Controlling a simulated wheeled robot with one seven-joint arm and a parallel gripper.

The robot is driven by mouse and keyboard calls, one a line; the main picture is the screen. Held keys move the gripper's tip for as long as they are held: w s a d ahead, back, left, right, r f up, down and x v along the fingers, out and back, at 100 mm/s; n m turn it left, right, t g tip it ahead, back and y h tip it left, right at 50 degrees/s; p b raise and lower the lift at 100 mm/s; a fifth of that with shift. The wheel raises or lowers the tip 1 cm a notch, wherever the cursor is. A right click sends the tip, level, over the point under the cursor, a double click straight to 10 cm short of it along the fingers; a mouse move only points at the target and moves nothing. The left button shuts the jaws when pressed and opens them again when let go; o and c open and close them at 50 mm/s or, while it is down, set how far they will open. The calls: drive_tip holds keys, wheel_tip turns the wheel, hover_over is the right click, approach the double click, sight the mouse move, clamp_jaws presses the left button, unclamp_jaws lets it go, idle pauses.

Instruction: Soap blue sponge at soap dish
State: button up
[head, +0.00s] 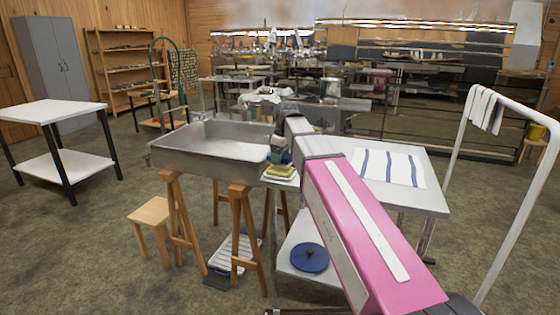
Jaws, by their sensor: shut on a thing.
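My pink and grey arm reaches forward, and my gripper (278,149) is small at its far end, just right of the steel sink. The gripper is shut on a small dark bluish-green block, which looks like the blue sponge (285,157); the jaws partly hide it. Just below it, the soap dish (281,178) with yellowish soap on it sits on the corner of a metal table beside the sink. The sponge is right above the dish; I cannot tell whether they touch.
The steel sink (205,158) stands on wooden trestles left of the gripper. A striped cloth (388,167) lies on the metal table (425,200) to the right. A wooden stool (150,212) and a white rack (236,252) stand on the floor. A towel rail (520,100) is at right.

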drive_tip(key=shift+r, duration=2.45)
